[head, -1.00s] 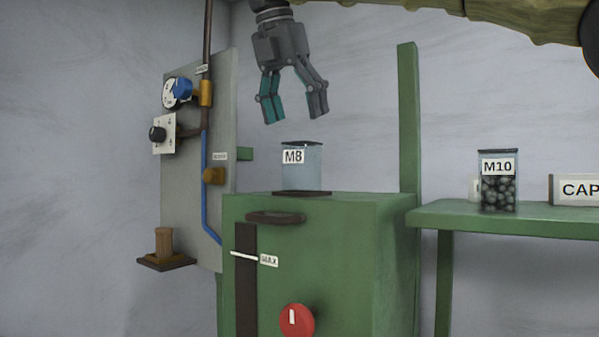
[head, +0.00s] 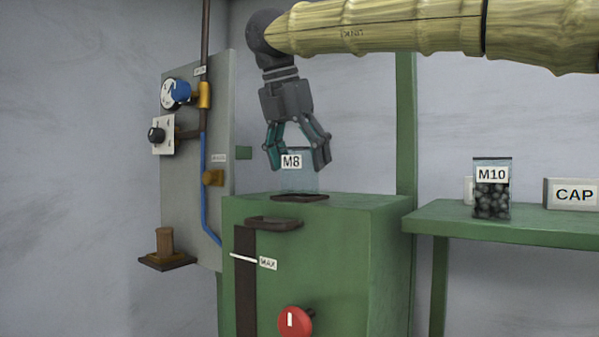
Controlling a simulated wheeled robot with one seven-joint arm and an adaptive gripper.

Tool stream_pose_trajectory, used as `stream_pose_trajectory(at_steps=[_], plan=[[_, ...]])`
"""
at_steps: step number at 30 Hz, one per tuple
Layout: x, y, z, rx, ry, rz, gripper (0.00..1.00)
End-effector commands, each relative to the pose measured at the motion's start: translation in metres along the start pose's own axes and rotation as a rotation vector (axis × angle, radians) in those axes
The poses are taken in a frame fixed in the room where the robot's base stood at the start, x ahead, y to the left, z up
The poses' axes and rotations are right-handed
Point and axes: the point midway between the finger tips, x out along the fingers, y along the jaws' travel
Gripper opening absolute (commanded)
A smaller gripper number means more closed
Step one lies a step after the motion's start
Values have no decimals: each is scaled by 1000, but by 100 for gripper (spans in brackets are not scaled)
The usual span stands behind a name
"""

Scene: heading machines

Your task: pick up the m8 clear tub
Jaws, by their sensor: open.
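The clear tub labelled M8 (head: 299,183) stands upright on a dark pad (head: 300,198) on top of the green machine cabinet (head: 345,210). It looks empty. My gripper (head: 297,166) points down over the tub, with its fingers open and spread to either side of the tub's upper part. The fingers hide part of the tub's rim. I cannot tell whether either finger touches the tub wall.
A tub of dark balls labelled M10 (head: 491,200) and a CAP sign (head: 573,194) stand on the green shelf (head: 520,222) at right. A green post (head: 405,120) rises behind the cabinet. A grey panel (head: 190,150) with knobs stands at left.

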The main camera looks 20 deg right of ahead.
Motion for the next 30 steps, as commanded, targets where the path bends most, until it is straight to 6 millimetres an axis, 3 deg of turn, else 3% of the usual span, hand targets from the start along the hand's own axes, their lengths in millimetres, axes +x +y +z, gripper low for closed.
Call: stream_pose_trajectory(at_steps=[5, 15, 30], plan=[[-1, -1, 0, 1, -1, 2, 75], [-1, 0, 0, 0, -1, 1, 13], [-12, 0, 4, 1, -2, 2, 12]])
